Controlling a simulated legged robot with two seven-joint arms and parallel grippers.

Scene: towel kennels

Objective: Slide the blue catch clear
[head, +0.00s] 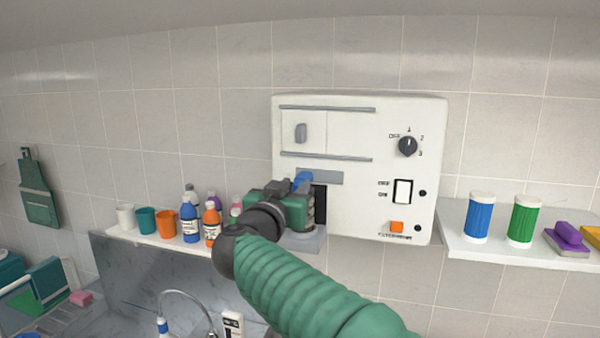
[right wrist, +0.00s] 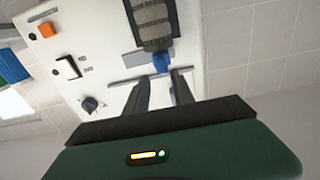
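The blue catch (head: 302,178) is a small blue piece on the front of the white wall unit (head: 360,112), at the grey strip (head: 328,177) above a dark recess. In the right wrist view the blue catch (right wrist: 161,63) shows just beyond the fingertips, in line with the gap between them. My right gripper (right wrist: 161,76) is open with nothing between its fingers. In the head view my right gripper (head: 298,190) is in front of the unit, its fingers largely hidden. Whether a finger touches the catch cannot be told. My left gripper is not in view.
A ribbed container (right wrist: 152,22) stands in the recess close by the catch. The unit has a knob (head: 408,146), a rocker switch (head: 402,192) and an orange button (head: 397,226). Bottles and cups crowd the left shelf (head: 150,239); canisters stand on the right shelf (head: 455,245).

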